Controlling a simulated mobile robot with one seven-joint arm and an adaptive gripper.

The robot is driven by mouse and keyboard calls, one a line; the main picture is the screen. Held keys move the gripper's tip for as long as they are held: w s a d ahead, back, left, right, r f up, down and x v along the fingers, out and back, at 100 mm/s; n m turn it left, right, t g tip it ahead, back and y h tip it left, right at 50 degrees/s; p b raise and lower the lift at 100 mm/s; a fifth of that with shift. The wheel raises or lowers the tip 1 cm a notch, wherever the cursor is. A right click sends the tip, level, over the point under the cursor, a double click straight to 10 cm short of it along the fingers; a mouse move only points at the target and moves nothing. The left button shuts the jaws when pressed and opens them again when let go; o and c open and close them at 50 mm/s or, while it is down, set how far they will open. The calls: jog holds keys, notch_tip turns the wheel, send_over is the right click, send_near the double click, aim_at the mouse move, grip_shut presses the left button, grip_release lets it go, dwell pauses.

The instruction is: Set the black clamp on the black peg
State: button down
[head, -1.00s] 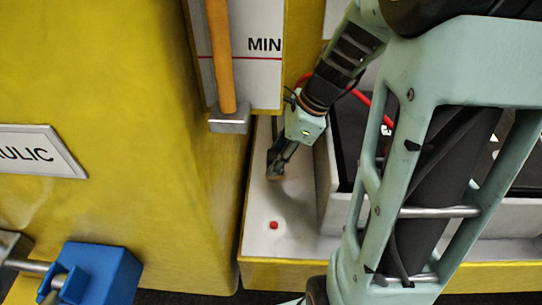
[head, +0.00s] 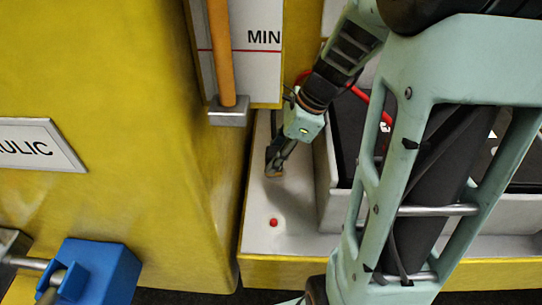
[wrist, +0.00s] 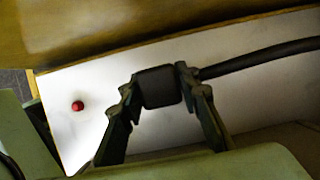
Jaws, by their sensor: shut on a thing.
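My gripper (wrist: 155,88) is shut on a dark, block-like piece, which I take to be the black clamp (wrist: 159,87). The piece sits between the fingertips in the wrist view. A black hose or rod (wrist: 260,57) runs off to the right from beside the right fingertip; I cannot tell whether it joins the piece. In the head view my gripper (head: 274,168) points down over the white tray floor (head: 255,205), and the held piece is too small to make out. I cannot identify a black peg in either view.
A red peg or knob (head: 273,222) stands on the white floor, in front of my gripper; it shows left in the wrist view (wrist: 78,105). A yellow cabinet (head: 120,90) is close on the left. A pale box (head: 328,190) stands on the right.

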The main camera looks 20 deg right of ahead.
jog(key=shift+s+d+p, duration=0.2)
jog(key=shift+d+p, duration=0.4)
jog(key=shift+p, duration=0.15)
jog(key=c, duration=1.4)
grip_release()
jog(key=shift+w, duration=0.1)
jog(key=shift+d+r, duration=0.1)
jog(key=shift+r, duration=0.05)
jog(key=v, duration=0.7)
jog(key=a+v, duration=0.1)
jog(key=v, duration=0.3)
jog(key=shift+r, duration=0.35)
